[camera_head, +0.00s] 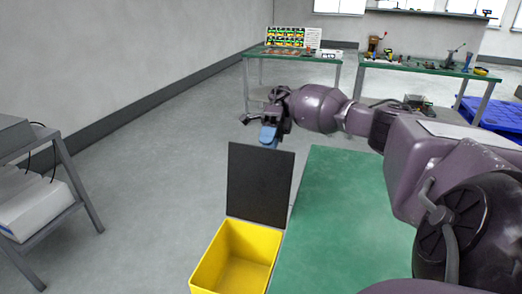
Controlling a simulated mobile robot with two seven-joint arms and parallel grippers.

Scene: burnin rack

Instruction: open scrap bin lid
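The scrap bin (206,268) is a yellow box at the bottom centre, and its inside looks empty. Its dark grey lid (259,186) stands upright at the bin's far edge, so the bin is open. My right arm comes in from the right, and my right gripper (268,136) is just above and behind the lid's top edge. Blue fingertips show there, close to the lid's upper right part. I cannot tell whether they touch the lid or whether the fingers are apart. My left gripper is not in view.
A green-topped table (325,215) stands right of the bin, under my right arm. A grey rack (72,185) is at the left. Two green workbenches (290,53) with tools and boards stand at the back. A blue pallet (488,112) lies at the far right. The floor left of the bin is clear.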

